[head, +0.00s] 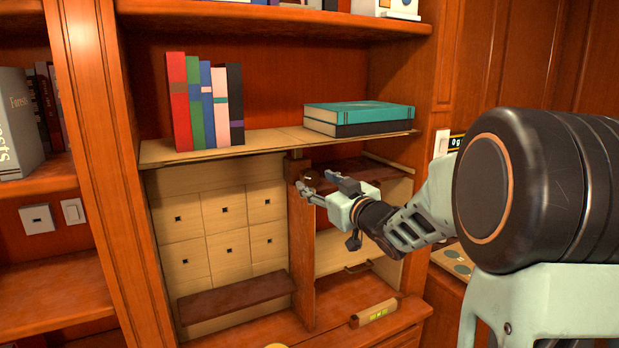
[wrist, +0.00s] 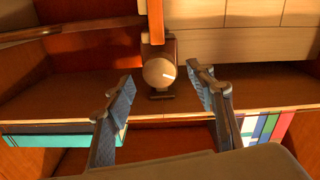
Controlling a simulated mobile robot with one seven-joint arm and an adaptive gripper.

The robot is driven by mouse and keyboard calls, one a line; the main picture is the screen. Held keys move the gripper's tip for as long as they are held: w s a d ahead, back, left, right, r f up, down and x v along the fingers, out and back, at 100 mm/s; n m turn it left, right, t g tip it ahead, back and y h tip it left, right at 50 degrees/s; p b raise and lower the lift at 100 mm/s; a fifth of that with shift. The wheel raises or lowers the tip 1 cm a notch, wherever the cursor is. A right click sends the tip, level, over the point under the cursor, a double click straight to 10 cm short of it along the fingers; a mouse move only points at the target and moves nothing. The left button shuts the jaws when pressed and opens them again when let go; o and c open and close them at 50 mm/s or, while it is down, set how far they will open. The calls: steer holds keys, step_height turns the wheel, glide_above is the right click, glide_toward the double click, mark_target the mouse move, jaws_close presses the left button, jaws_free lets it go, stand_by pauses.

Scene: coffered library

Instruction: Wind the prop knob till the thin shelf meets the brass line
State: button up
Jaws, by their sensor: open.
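In the wrist view a round grey-brown knob (wrist: 157,73) with a short white mark sits on a dark mount at the wooden post. My gripper (wrist: 160,80) is open, its two fingers spread either side of the knob, with no contact visible. In the head view my gripper (head: 316,182) is at the top of the divider post (head: 301,245), under a thin pale shelf (head: 270,141). A dark shelf (head: 372,179) lies behind my gripper, and another dark shelf (head: 235,298) is low in the left bay. I cannot make out the brass line.
Upright books (head: 207,103) and two flat books (head: 358,119) rest on the pale shelf. Small pale drawers (head: 224,213) fill the left bay. A wooden block with a yellow inset (head: 375,313) lies at the bottom front. Tall case posts stand on both sides.

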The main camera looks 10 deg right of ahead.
mark_target(312, 179)
steer(key=shift+x, duration=2.1)
steer(key=c, duration=1.2)
steer(key=shift+o, duration=0.2)
steer(key=shift+m+p, duration=0.4)
steer(key=shift+p, duration=0.15)
steer(key=m+p, duration=0.2)
steer(key=m, duration=0.1)
steer(key=shift+r+m, duration=0.1)
steer(key=shift+m, duration=0.3)
steer(key=m+p, duration=0.3)
steer(key=m, duration=0.1)
steer(key=shift+m, duration=0.4)
